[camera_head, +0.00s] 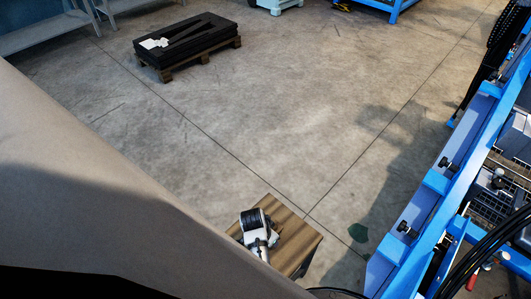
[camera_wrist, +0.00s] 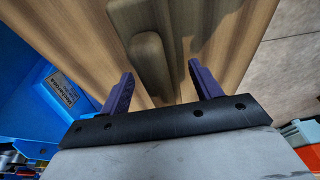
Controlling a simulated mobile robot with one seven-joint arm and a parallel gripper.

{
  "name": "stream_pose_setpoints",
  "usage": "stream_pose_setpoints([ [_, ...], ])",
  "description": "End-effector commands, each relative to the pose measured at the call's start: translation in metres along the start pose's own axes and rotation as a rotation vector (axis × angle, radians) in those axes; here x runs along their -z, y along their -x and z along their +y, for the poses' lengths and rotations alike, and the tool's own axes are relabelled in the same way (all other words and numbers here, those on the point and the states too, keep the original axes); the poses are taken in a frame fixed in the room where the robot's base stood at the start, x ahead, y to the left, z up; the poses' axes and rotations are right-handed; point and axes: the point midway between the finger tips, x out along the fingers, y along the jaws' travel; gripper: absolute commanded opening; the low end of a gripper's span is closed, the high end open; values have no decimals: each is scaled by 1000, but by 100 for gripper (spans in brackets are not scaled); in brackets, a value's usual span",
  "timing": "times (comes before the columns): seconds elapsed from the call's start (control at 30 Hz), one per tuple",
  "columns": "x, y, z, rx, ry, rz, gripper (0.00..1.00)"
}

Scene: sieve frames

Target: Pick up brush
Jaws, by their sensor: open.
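A grey-brown wooden object with a rounded end, which looks like the brush (camera_wrist: 150,62), lies on a wood-grained surface in the wrist view. A wider piece of similar colour adjoins it at the top; I cannot tell whether it is part of the brush. My gripper (camera_wrist: 161,70) is open, with its two purple fingers apart, one on each side of the rounded end in the picture. Nothing is visibly held. In the head view my wrist is over a small wooden table (camera_head: 299,239); the brush and fingertips are hidden there.
A blue metal frame (camera_head: 435,185) with bins and cables runs along the right. A pallet with dark boards (camera_head: 187,43) stands far left. Open concrete floor lies between. A blue surface with a label (camera_wrist: 62,88) is at the left in the wrist view.

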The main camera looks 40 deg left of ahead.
Motion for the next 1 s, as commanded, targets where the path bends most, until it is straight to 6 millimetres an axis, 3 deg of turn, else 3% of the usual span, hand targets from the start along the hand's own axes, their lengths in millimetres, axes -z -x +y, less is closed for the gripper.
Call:
stream_pose_setpoints([
  [0.17, 0, 0, 0, 1, 0, 0, 61],
  [0.6, 1, 1, 0, 1, 0, 1, 6],
  [0.87, 2, 4, -1, 2, -1, 2, 6],
  [1.0, 5, 14, -1, 3, -2, 3, 6],
])
